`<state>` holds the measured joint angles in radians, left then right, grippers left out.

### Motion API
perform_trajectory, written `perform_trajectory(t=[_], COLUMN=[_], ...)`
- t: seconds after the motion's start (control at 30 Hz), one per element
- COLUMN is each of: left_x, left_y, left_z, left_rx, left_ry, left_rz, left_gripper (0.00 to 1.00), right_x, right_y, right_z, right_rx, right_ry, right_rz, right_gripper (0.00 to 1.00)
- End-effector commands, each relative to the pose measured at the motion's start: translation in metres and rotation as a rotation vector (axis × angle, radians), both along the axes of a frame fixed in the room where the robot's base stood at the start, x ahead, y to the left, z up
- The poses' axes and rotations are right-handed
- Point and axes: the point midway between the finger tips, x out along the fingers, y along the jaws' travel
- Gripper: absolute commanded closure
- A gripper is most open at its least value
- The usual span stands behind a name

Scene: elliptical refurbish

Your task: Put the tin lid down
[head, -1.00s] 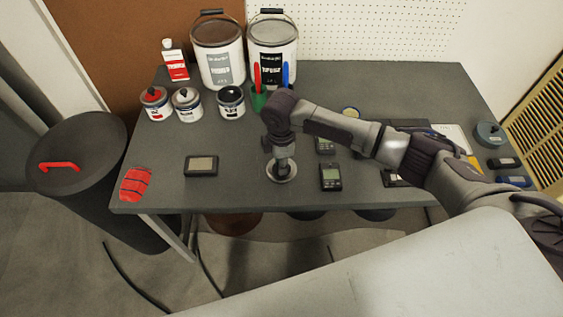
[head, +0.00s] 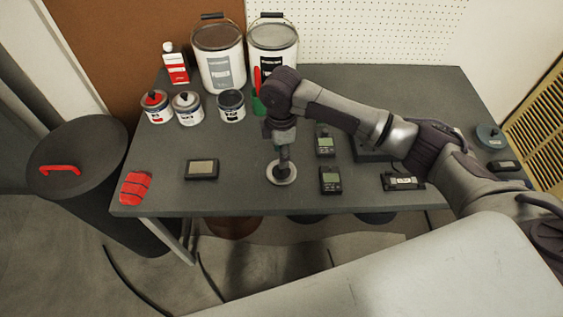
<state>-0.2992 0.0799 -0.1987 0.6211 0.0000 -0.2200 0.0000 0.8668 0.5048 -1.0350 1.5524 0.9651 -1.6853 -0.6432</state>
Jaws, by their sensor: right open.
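The tin lid (head: 275,174), a round pale disc, lies flat on the grey table (head: 235,190) near its front edge. My right gripper (head: 284,160) points down, open, directly over the lid. The gripper hides part of the lid, and I cannot tell whether the fingertips still touch it. Three small tins stand at the back left: one with a red top (head: 155,106), one with a pale top (head: 188,108) and one with a dark top (head: 231,105). My left gripper is not in view.
Two large paint buckets (head: 218,60) stand at the back, with a white-and-red bottle (head: 175,66) beside them. A dark device (head: 201,169) and red object (head: 135,187) lie left of the lid. Handheld meters (head: 330,181) lie close on its right.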

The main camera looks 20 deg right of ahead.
Motion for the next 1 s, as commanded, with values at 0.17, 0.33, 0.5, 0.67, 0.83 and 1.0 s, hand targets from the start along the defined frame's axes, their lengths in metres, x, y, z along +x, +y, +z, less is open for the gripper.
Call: perform_trajectory(t=[0.17, 0.33, 0.5, 0.67, 0.83, 1.0], left_x=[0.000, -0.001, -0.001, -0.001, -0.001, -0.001], left_y=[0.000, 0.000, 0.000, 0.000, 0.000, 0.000], left_z=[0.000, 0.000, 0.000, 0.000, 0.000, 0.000], left_rx=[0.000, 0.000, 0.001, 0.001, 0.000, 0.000], left_ry=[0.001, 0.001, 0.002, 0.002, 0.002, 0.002], left_rz=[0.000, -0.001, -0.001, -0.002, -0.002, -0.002], left_gripper=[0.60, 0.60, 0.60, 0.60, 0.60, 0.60], right_x=[0.001, 0.000, 0.000, 0.000, 0.000, -0.005], right_y=[0.001, 0.000, 0.000, 0.000, 0.000, 0.005], right_z=[0.034, 0.050, 0.054, 0.054, 0.054, 0.048], right_rx=[0.002, 0.000, 0.000, 0.000, 0.000, 0.011], right_ry=[-0.002, 0.001, 0.001, 0.001, 0.001, 0.000], right_rz=[0.000, 0.000, 0.000, 0.000, 0.000, -0.003], right_gripper=[0.52, 0.52, 0.52, 0.52, 0.52, 0.52])
